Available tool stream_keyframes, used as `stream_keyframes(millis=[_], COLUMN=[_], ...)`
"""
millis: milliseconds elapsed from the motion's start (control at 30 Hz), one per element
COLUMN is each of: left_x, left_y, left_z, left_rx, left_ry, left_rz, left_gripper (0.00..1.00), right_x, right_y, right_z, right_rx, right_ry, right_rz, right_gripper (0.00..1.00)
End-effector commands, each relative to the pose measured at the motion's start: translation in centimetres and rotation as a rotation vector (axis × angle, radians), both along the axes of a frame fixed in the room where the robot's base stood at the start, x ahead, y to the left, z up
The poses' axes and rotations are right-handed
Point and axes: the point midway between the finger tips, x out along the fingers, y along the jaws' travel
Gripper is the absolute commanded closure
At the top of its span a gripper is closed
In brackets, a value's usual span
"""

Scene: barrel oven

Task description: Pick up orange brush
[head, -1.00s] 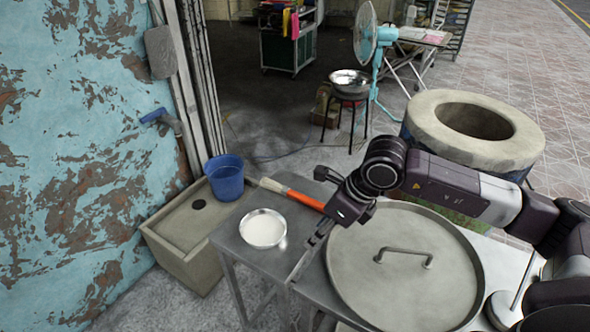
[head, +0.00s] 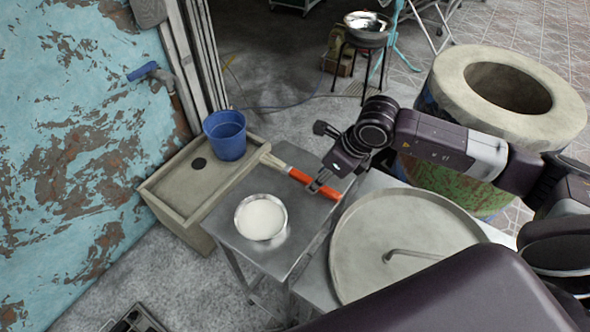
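The orange brush (head: 297,174) lies on the small metal table, its pale bristles toward the left near the basin and its orange handle pointing right and toward me. My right gripper (head: 318,187) comes in from the right and is at the handle, with a finger overlapping it. It hides part of the handle. Whether the fingers are open or closed around it is not clear. My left gripper is not in view.
A bowl of white contents (head: 261,218) stands beside the brush. A large round lid (head: 400,235) lies to the right. A blue bucket (head: 226,135) stands on the stone basin (head: 175,190). The barrel oven (head: 450,190) is behind my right arm.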

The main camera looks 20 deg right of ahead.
Motion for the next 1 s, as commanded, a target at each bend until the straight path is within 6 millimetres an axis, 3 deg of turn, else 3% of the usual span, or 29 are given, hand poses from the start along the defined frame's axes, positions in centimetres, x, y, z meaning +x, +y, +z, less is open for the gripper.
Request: stream_keyframes(millis=[200, 433, 767, 1000], left_x=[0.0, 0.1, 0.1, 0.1], left_y=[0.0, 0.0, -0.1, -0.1], left_z=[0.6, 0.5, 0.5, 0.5], left_rx=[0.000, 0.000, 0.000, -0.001], left_ry=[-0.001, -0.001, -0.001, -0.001], left_rz=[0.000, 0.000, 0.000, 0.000], left_gripper=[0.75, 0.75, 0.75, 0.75], right_x=[0.7, 0.7, 0.7, 0.8], right_y=[0.5, 0.5, 0.4, 0.5], right_z=[-1.9, -2.0, -2.0, -1.9], right_rx=[0.000, 0.000, 0.000, 0.000], right_ry=[0.000, -0.001, -0.001, -0.002], right_rz=[0.000, 0.000, 0.000, 0.000], right_gripper=[0.62, 0.63, 1.00, 1.00])
